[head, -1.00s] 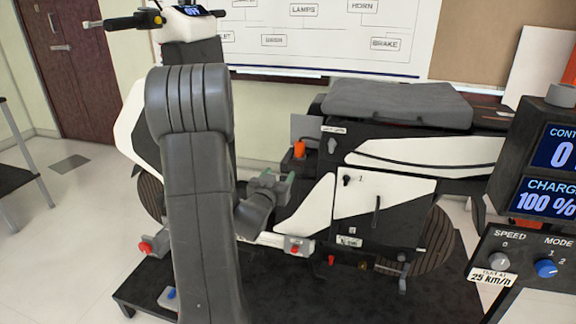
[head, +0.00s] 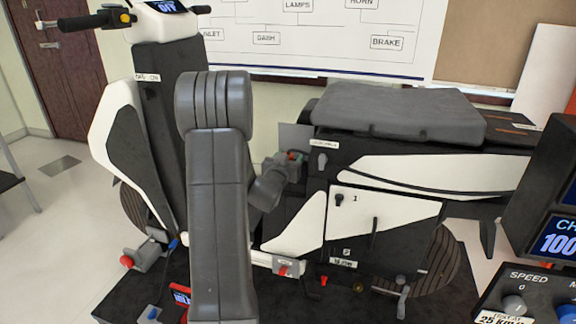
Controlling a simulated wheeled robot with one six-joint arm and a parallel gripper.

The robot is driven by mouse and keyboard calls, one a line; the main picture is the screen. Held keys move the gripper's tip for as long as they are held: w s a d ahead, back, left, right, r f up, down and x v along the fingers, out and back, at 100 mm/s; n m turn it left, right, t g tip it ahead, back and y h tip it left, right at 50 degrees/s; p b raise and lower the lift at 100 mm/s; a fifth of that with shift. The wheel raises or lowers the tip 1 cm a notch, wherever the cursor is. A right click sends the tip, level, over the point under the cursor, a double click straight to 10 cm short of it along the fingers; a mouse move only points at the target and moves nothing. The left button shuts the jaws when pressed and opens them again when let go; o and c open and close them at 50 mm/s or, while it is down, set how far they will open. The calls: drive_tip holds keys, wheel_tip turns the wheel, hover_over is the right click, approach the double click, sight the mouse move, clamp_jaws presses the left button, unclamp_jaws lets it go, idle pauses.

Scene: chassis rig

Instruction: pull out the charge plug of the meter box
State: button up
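A small red meter box (head: 181,297) with a blue display sits low on the black platform, partly hidden by my arm. A small blue piece (head: 153,312) lies to its left, and another blue piece (head: 173,243) shows above it. I cannot tell whether either is the charge plug. My gripper (head: 293,158) is in front of the scooter, left of the seat's front end and well above the meter box. Small red and green bits show at its fingertips. Its opening and anything between the fingers are too small to make out.
The scooter has a grey seat (head: 395,110) and a white side panel (head: 380,225). A red-knobbed part (head: 127,261) sits low at left. A display (head: 560,240) and a knob panel (head: 525,295) stand close at right. Open floor (head: 50,200) shows at left.

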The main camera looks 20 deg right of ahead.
drive_tip(key=c, duration=1)
drive_tip(key=shift+r, duration=0.1)
